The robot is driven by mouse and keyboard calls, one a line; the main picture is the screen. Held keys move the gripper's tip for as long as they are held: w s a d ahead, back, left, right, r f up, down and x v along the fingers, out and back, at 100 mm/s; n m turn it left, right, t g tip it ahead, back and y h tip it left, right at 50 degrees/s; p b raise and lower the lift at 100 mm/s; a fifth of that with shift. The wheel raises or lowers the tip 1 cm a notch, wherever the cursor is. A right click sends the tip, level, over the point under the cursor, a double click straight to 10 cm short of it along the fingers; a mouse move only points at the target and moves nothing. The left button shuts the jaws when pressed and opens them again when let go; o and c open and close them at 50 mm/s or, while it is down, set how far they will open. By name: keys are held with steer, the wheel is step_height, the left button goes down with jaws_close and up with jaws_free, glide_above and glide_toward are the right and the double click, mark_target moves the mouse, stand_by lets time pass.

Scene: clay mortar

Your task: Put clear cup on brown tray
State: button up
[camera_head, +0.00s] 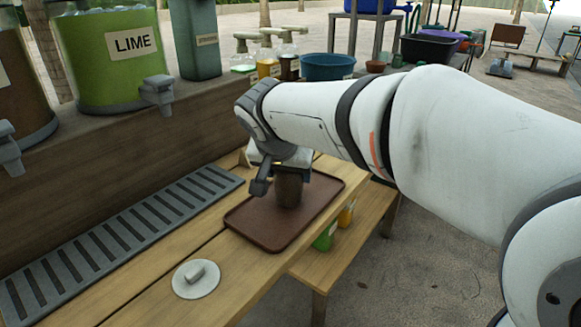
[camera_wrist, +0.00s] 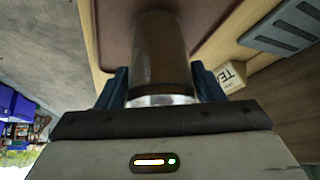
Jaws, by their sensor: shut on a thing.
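The clear cup (camera_head: 289,190) looks brown, with darker colour showing in or through it. My gripper (camera_head: 280,168) is shut on it near its upper part. In the wrist view the cup (camera_wrist: 162,50) stands between the two dark fingers (camera_wrist: 160,85), its pale rim close to the palm. The brown tray (camera_head: 262,222) lies on the wooden counter. The cup is upright over the tray's middle; its base looks at or very near the tray surface, but I cannot tell whether it touches. The tray (camera_wrist: 115,25) also shows behind the cup in the wrist view.
A grey slatted drip grate (camera_head: 110,245) runs along the counter's left. A round pale lid-like disc (camera_head: 196,279) lies nearer me. A lime dispenser (camera_head: 110,60) stands on the raised shelf. A small block with letters (camera_wrist: 232,76) sits beside the tray. Green (camera_head: 325,238) and yellow containers stand on a lower shelf.

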steer(key=shift+f+b, duration=0.2)
steer(key=shift+b, duration=0.1)
steer(key=o, duration=1.3)
steer(key=shift+s+r+p, duration=0.15)
steer(key=shift+r+p, duration=0.3)
steer(key=shift+r, duration=0.1)
steer(key=p+v, duration=0.3)
steer(key=v, duration=0.8)
steer(key=s+d+f+n+g, duration=0.1)
steer(key=s+d+f, duration=0.3)
steer(key=f, duration=0.3)
steer(key=s+d+f+n+g+y, duration=0.1)
steer(key=s+d+f+g, duration=0.1)
steer(key=s+d+f, duration=0.2)
steer(key=s+d+f+n+g, duration=0.1)
steer(key=s+d+f, duration=0.3)
steer(key=d+f, duration=0.4)
steer(key=shift+s+d+f+g+y, duration=0.1)
steer(key=shift+s+f+g+y, duration=0.15)
steer(key=shift+f, duration=0.3)
steer(key=shift+s+f+g+y, duration=0.1)
steer(key=shift+f+g+y, duration=0.05)
steer(key=shift+f+g, duration=0.3)
